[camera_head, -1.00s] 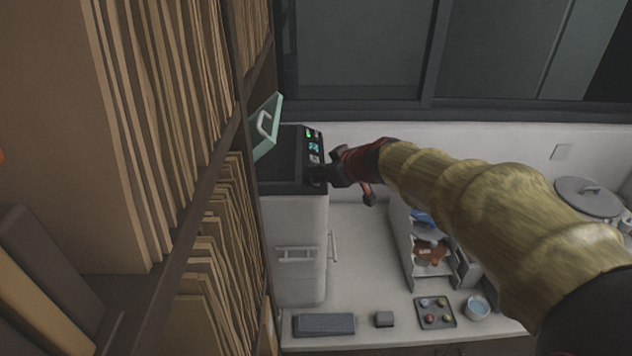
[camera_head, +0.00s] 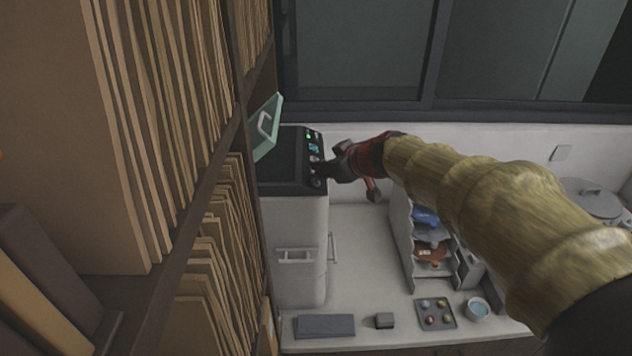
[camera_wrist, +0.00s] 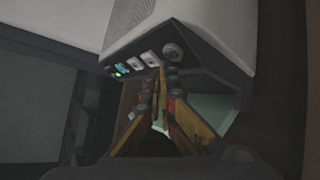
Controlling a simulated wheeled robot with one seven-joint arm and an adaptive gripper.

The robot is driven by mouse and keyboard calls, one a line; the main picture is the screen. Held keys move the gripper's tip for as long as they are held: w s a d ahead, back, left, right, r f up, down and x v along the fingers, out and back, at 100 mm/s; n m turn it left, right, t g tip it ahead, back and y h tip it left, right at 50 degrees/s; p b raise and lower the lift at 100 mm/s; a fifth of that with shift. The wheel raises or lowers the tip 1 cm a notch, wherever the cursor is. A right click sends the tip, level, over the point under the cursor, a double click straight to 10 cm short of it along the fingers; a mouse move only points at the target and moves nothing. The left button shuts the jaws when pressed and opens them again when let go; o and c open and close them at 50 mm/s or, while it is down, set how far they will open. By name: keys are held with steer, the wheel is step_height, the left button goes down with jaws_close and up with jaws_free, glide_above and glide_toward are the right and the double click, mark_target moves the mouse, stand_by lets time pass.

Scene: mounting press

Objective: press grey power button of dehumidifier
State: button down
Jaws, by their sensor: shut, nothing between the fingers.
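The dehumidifier (camera_head: 300,225) is a white box with a dark top, standing on the counter beside the shelf. Its control strip (camera_head: 313,148) shows green and cyan lights. In the wrist view the strip holds a green light (camera_wrist: 123,70), pale buttons (camera_wrist: 149,58) and a round grey knob-like button (camera_wrist: 173,52). I cannot tell for certain which is the power button. My gripper (camera_head: 322,168) is shut and empty, with its tips at the strip. In the wrist view the fingertips (camera_wrist: 161,72) lie close to the pale button and the round one; contact cannot be told.
A tall shelf of brown folders (camera_head: 185,80) stands close on the left. A green lid-like panel with a handle (camera_head: 266,127) is above the machine. A grey rack (camera_head: 410,240), a tray of small round pieces (camera_head: 436,313) and a cup (camera_head: 477,308) stand right.

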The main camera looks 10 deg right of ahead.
steer(key=r, duration=0.1)
steer(key=d+r, duration=0.1)
steer(key=r, duration=0.1)
steer(key=d+r, duration=0.1)
steer(key=shift+s+r+p, duration=0.2)
steer(key=shift+r+p, duration=0.05)
steer(key=shift+p, duration=0.15)
stand_by(0.7)
